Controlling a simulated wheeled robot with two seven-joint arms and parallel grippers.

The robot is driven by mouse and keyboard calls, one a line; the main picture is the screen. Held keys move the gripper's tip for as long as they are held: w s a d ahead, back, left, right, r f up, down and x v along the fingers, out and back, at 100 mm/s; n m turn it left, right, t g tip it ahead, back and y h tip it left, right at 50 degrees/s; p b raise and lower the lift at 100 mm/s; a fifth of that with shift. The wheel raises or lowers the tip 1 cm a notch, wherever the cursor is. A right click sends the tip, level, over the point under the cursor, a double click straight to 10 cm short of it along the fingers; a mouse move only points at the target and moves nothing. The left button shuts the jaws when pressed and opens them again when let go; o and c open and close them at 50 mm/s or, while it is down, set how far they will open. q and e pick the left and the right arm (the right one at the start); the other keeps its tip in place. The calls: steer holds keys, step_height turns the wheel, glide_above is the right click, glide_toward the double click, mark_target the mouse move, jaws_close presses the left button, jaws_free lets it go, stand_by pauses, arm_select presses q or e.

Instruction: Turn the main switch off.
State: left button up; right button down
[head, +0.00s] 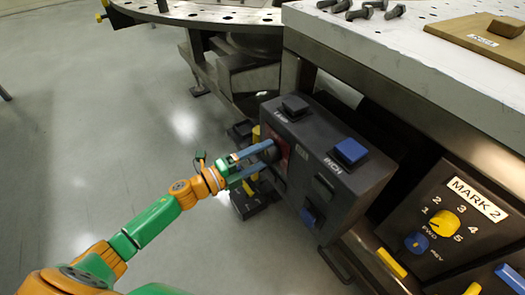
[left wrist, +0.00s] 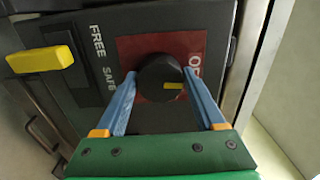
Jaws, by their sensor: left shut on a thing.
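The main switch is a round black knob (left wrist: 160,78) on a red plate (left wrist: 133,50) in the left wrist view. A short yellow mark on the knob points to the right in that view. White letters reading "OF" show on the plate's right side, partly hidden by a finger. My left gripper (left wrist: 162,85) has its two blue fingers on either side of the knob and is shut on it. In the head view my left gripper (head: 262,161) reaches the left face of the dark control box (head: 340,196), covering most of the switch. My right gripper is not in view.
A yellow lever (left wrist: 40,60) beside "FREE" and "SAFE" labels sits left of the switch. The box top has a blue INCH button (head: 350,151) and a dark button (head: 294,105). The MARK 2 panel (head: 465,215) is at right. Open floor (head: 100,130) lies left.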

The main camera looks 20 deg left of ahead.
arm_select(q)
steer(key=shift+n, duration=0.5)
steer(key=shift+n+p, duration=0.3)
steer(key=shift+n, duration=0.1)
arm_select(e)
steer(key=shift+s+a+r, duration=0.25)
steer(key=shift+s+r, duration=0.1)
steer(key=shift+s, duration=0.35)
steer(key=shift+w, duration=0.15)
arm_select(q)
steer(key=o, duration=1.3)
steer(key=shift+o, duration=0.2)
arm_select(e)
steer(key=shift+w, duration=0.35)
arm_select(q)
steer(key=shift+s+a, duration=0.1)
